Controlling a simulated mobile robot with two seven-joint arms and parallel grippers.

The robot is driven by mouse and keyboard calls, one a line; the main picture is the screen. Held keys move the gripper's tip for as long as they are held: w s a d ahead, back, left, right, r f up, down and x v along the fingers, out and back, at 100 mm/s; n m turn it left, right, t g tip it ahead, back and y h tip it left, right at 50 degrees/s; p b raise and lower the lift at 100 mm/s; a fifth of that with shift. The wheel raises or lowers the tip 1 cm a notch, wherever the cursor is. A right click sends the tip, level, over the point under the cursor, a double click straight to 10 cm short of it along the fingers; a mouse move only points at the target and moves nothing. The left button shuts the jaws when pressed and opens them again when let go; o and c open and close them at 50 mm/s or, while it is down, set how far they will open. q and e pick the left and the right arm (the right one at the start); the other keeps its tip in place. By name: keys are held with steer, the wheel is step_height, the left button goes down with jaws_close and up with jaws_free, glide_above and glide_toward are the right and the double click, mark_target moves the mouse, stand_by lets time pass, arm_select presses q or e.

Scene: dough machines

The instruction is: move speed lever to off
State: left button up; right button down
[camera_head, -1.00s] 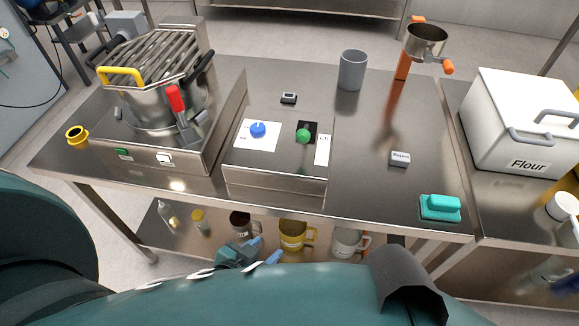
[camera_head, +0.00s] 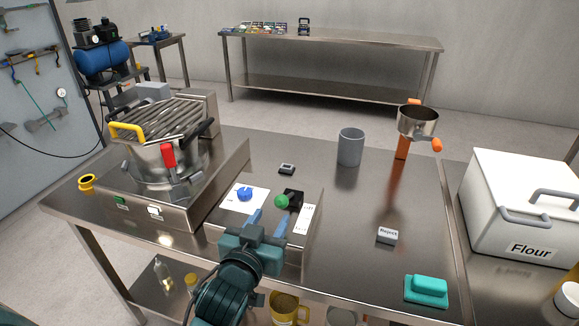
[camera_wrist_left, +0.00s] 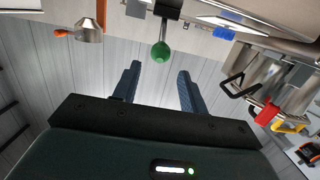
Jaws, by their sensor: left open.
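A steel control box (camera_head: 225,226) stands at the table's front. On its top, a lever with a green ball knob (camera_head: 282,201) stands at a dark slot beside a white label strip. The green knob also shows in the left wrist view (camera_wrist_left: 161,52), ahead of and between the fingers. A blue knob (camera_head: 244,194) sits on a white plate left of it. My left gripper (camera_head: 269,217) is open and empty, its blue fingers just short of the green knob and apart from it. The label text is too small to read. My right gripper is not in view.
A dough machine (camera_head: 165,180) with a red handle (camera_head: 168,155) stands left of the box. A grey cup (camera_head: 350,148), a small marked block (camera_head: 387,235) and a teal brush-like item (camera_head: 427,290) are on the right. A flour bin (camera_head: 520,205) stands further right.

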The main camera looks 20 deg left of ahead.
mark_target(279, 205)
arm_select(q)
steer(key=shift+w+f, duration=0.15)
steer(key=shift+w, duration=0.6)
steer(key=shift+w+f+b, duration=0.2)
steer(key=shift+w+b, duration=0.6)
steer(key=shift+w, duration=0.85)
steer(key=shift+w+d, duration=0.1)
steer(key=shift+w, duration=0.25)
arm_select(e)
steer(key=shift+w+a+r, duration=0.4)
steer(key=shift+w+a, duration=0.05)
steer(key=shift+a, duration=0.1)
arm_select(q)
steer(key=shift+c, duration=0.4)
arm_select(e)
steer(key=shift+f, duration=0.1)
